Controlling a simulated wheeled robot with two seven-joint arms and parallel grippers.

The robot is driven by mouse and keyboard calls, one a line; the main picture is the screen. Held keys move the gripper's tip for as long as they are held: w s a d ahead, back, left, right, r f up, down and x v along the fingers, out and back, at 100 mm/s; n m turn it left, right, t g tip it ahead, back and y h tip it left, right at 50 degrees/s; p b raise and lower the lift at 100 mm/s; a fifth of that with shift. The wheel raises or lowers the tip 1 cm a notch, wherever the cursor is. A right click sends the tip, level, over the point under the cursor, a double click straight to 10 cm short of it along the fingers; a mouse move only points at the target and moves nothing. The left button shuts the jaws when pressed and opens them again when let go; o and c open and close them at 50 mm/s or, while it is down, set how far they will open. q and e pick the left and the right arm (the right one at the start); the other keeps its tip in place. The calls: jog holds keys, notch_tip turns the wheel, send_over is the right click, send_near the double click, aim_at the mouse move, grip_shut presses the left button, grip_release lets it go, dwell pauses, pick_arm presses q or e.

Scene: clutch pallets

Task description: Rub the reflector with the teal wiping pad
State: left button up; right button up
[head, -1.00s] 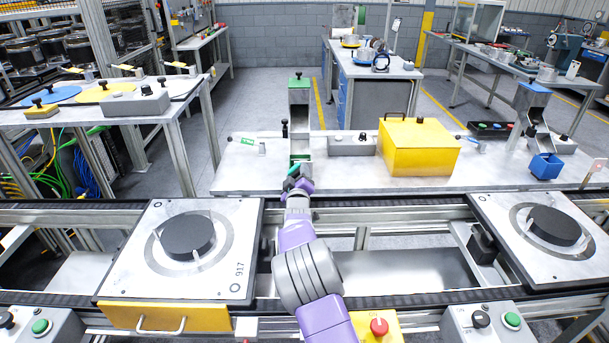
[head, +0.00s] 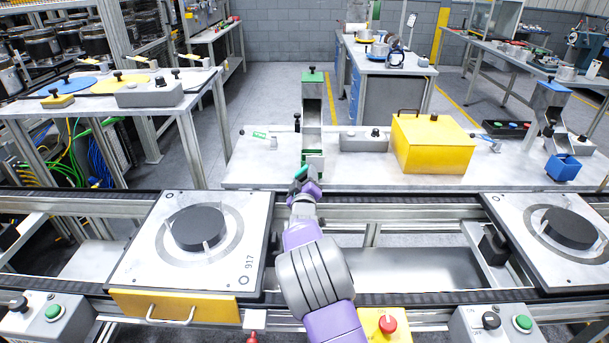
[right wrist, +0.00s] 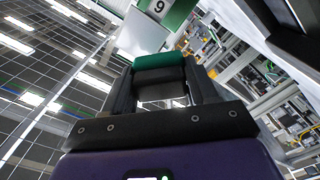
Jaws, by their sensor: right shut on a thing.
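My right gripper (head: 303,182) is shut on the teal wiping pad (head: 301,173), held at the near edge of the far bench. In the right wrist view the teal pad (right wrist: 166,61) lies across the fingertips of the gripper (right wrist: 167,80), with a dark backing. A pale square plate (head: 316,165), which looks like the reflector, stands at the foot of a green-topped upright, just right of the pad. In the right wrist view a pale panel (right wrist: 135,40) is close behind the pad; I cannot tell whether they touch. My left gripper is out of view.
The green-topped upright (head: 312,105) stands on the bench, with a grey box (head: 364,141) and a yellow case (head: 432,145) to its right. The conveyor carries a pallet (head: 150,262) on the left and another (head: 530,260) on the right.

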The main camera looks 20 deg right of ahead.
jog(key=shift+v, duration=0.85)
jog(key=shift+v, duration=1.5)
